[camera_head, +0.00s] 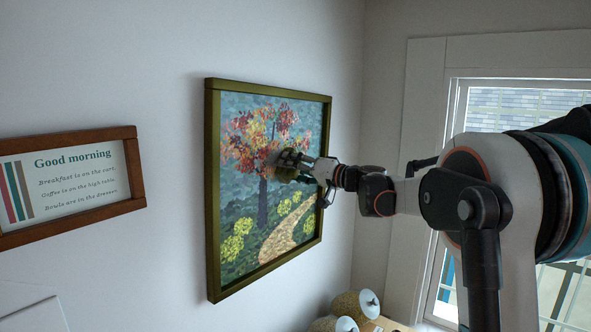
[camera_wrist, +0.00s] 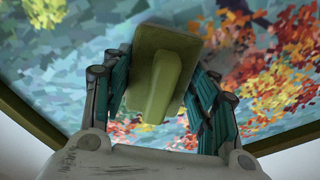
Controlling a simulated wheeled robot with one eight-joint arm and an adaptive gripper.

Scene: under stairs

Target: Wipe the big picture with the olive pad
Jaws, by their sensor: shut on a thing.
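The big picture (camera_head: 240,190) hangs on the left wall in an olive-brown frame. It shows a red-leaved tree, yellow bushes and a winding path. My gripper (camera_head: 295,165) is at the middle right of the picture, near the tree's crown. In the wrist view, my gripper (camera_wrist: 155,100) is shut on the raised grip of the olive pad (camera_wrist: 165,45). The pad is held in front of the painted surface, which fills the background. The pad's far face is hidden, so I cannot tell whether it touches the picture. In the head view the pad (camera_head: 284,172) is small and partly covered by my fingers.
A smaller wood-framed sign (camera_head: 75,180) headed "Good morning" hangs left of the picture. A window (camera_head: 515,100) is on the right. The wall between sign and picture is clear.

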